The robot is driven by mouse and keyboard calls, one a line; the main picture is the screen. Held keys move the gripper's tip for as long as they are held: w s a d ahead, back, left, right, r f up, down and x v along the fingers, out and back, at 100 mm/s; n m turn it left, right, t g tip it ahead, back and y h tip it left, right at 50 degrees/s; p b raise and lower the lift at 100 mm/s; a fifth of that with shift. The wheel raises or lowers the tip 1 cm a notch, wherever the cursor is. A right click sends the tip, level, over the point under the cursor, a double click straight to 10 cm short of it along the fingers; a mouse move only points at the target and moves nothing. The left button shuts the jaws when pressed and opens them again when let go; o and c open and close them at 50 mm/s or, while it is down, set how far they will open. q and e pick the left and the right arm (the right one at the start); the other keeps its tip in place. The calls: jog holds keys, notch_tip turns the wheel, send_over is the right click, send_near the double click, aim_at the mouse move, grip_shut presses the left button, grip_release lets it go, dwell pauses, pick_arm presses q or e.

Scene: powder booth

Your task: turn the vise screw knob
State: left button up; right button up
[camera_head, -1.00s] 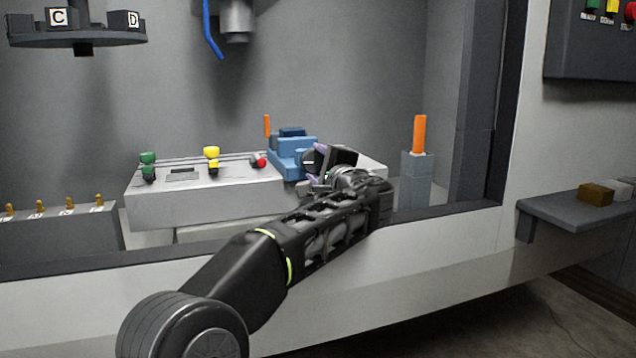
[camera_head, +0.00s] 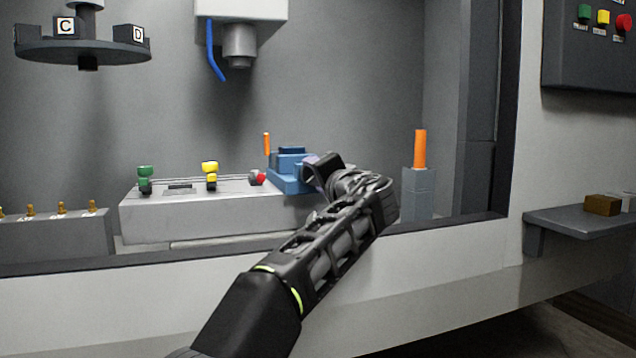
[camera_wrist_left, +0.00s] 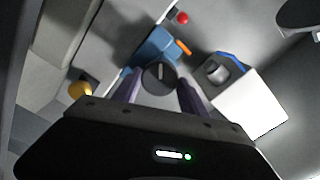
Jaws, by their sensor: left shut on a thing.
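The blue vise (camera_head: 290,170) stands on the right end of the light grey bench block. In the left wrist view the vise (camera_wrist_left: 151,48) lies just beyond the fingers, with its round dark screw knob (camera_wrist_left: 159,77) bearing a pale line. My right gripper is not in view.
Green (camera_head: 145,178), yellow (camera_head: 210,173) and red (camera_head: 259,177) knobbed fittings stand left of the vise on the block. An orange rod on a grey post (camera_head: 417,190) stands to the right. The booth's front sill (camera_head: 150,262) runs below my arm.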

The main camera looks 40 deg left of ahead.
pick_arm(q)
jog(key=shift+f, duration=0.1)
dwell(0.3)
jog(key=o, duration=1.4)
jog(key=shift+v, duration=3.9)
